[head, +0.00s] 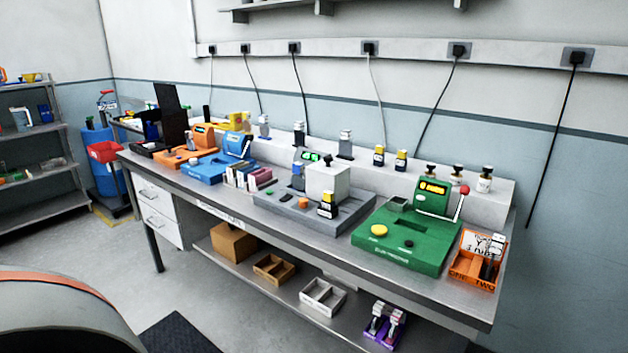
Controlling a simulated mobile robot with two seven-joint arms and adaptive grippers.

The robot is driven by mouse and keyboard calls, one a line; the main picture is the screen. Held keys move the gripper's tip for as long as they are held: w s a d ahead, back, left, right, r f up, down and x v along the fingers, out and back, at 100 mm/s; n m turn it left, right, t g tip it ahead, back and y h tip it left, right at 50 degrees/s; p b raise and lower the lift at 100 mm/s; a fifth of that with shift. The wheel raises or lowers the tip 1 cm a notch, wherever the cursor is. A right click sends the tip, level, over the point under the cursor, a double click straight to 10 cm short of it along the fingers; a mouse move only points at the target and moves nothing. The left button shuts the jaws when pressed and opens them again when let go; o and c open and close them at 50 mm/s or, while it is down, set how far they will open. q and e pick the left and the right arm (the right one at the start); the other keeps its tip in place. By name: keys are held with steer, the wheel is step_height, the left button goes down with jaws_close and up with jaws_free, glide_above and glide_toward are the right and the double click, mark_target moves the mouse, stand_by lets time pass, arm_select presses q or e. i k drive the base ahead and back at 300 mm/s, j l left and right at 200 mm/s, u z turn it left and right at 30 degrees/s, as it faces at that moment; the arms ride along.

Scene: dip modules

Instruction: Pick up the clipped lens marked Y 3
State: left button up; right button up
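No mark reading Y 3 can be read at this distance, so I cannot tell which piece is the clipped lens. Two small pieces with yellow bands and dark tops, one on the left (379,155) and one on the right (401,160), stand upright on the raised back ledge (420,168). Another small piece with a yellow band (327,206) stands at the front of the grey station (345,222). Grey-topped pieces (345,144) stand farther left on the ledge. Neither of my grippers is in view.
A long metal workbench (464,300) carries a green station (405,238), blue station (205,168) and orange tray (473,272). Boxes and trays (322,297) sit on its lower shelf. A shelf rack (40,165) stands left. Open floor (225,290) lies before the bench.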

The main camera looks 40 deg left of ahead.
mark_target(298, 181)
steer(key=j+z, duration=0.35)
steer(key=j, duration=1.25)
steer(key=k+j+z, duration=0.1)
steer(key=j, duration=0.55)
steer(key=k+j, duration=0.1)
steer(key=j, duration=0.55)
steer(key=z, duration=0.05)
